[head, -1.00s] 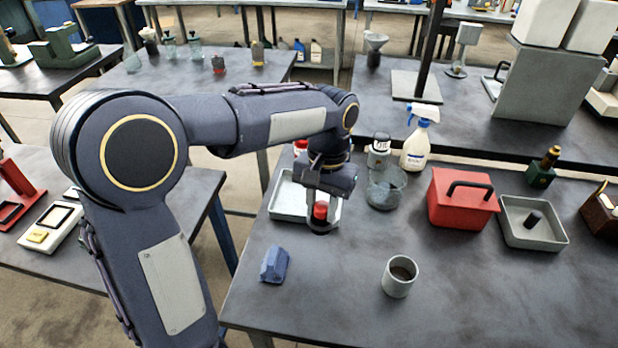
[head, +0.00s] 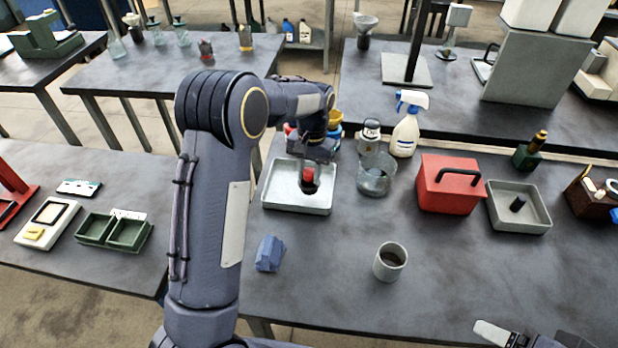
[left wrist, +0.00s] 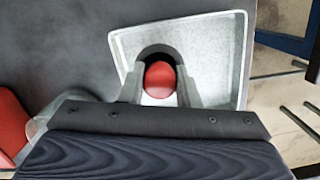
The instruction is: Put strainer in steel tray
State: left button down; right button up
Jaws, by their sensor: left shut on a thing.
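The strainer (head: 308,175) shows as a small piece with a red top and a dark rim. My left gripper (head: 309,170) is shut on it, pointing down over the pale grey steel tray (head: 282,205). In the left wrist view the strainer's red top (left wrist: 159,79) sits between the two fingers, over the tray (left wrist: 222,62) near its left side. I cannot tell whether the strainer touches the tray floor. Part of my right gripper (head: 500,335) shows at the bottom right edge; its fingertips are not clear.
A glass bowl (head: 375,178) stands just right of the tray, with a spray bottle (head: 405,132) behind. A red toolbox (head: 448,186) and a second grey tray (head: 540,222) holding a dark piece are further right. A blue block (head: 269,253) and grey cup (head: 390,262) stand in front.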

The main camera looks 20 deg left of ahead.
aim_at(309, 181)
pick_arm(q)
jog(key=shift+w+a+f, duration=0.1)
jog(key=shift+w+f, duration=0.1)
jog(key=shift+f, duration=1.6)
jog(key=shift+f, duration=0.2)
jog(key=c, duration=1.1)
grip_release()
